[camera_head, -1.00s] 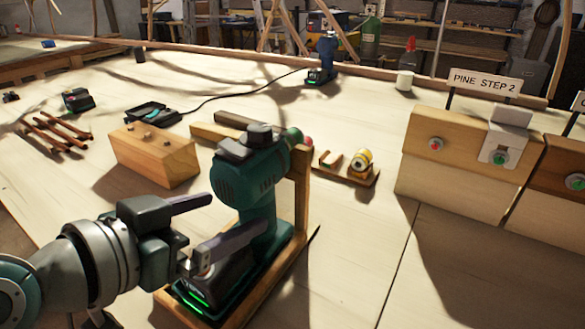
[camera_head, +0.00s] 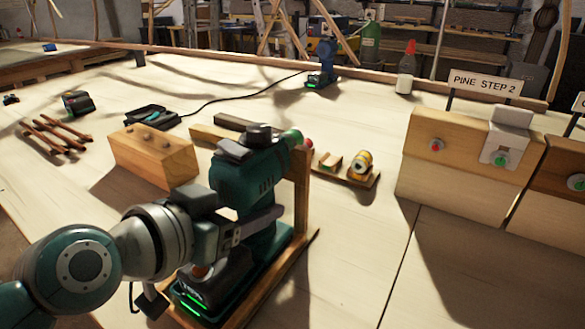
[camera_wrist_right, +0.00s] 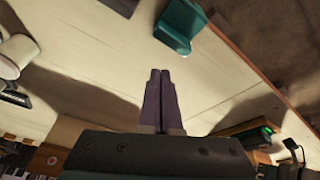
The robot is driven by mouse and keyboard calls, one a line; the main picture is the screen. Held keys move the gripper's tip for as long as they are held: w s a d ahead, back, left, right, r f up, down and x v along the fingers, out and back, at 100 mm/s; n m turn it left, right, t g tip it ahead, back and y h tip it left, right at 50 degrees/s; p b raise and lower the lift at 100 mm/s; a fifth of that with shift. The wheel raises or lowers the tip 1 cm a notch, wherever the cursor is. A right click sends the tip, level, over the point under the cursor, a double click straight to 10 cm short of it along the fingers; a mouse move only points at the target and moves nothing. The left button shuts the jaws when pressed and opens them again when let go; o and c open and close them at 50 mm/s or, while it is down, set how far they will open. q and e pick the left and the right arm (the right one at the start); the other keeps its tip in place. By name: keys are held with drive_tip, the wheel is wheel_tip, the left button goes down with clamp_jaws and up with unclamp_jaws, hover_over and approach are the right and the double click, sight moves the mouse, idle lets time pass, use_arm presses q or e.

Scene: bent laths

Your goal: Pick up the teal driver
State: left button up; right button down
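The teal driver (camera_head: 240,184) stands upright at the middle of the bench in the head view, on a dark base with green lights, within a wooden stand (camera_head: 301,190). My left gripper (camera_head: 262,220) is at its handle, below the motor body. One finger lies across the near side of the handle. The other finger is hidden behind the driver and hand, so how tightly they close does not show. In the right wrist view, my right gripper (camera_wrist_right: 160,78) has its fingertips together with nothing between them. The right arm is not in the head view.
A wooden block (camera_head: 152,155) is left of the driver. A small wooden holder with a yellow-ringed piece (camera_head: 361,161) is to its right. The "PINE STEP 2" box (camera_head: 465,165) stands further right. Another teal tool (camera_head: 322,65) stands at the back. Bench at front right is clear.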

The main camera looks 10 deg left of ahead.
use_arm(q)
clamp_jaws()
idle(0.4)
drive_tip(key=shift+r, duration=0.2)
